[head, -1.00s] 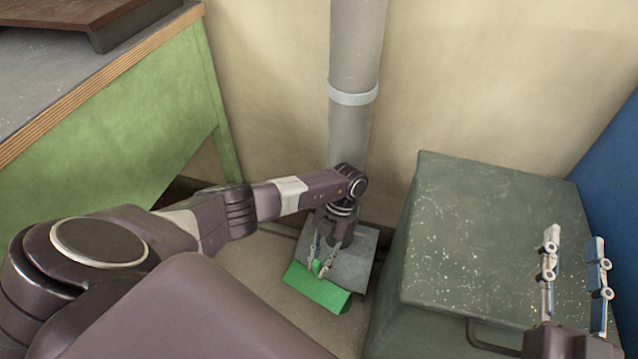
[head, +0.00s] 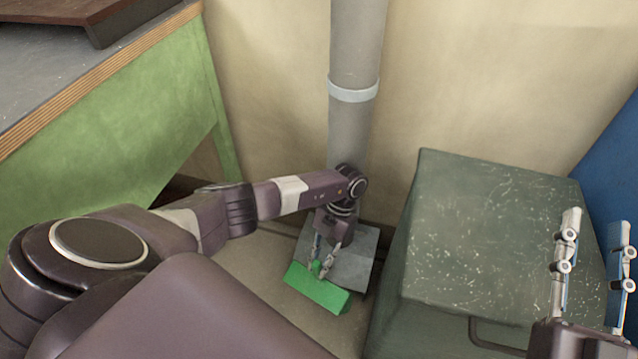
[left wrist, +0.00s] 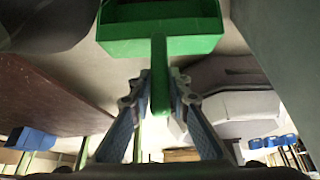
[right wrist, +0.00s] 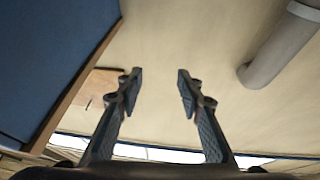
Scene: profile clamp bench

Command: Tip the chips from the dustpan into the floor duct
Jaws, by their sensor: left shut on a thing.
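The green dustpan (head: 317,291) is low near the floor, in front of the grey pipe. My left gripper (head: 321,266) is shut on its handle; the grip also shows in the left wrist view (left wrist: 158,92), where the dustpan's pan (left wrist: 165,45) extends beyond the fingertips. No chips can be made out in the pan. A grey square plate (head: 359,268), perhaps the floor duct's, lies behind the dustpan at the foot of the pipe, partly hidden by my left gripper; no opening is visible. My right gripper (head: 594,255) is open and empty, over the grey-green box.
The grey-green box (head: 480,225) with pale specks stands right of the dustpan. The vertical grey pipe (head: 354,130) runs along the wall. A green-sided bench (head: 130,125) is at left, a blue panel (head: 615,165) at far right.

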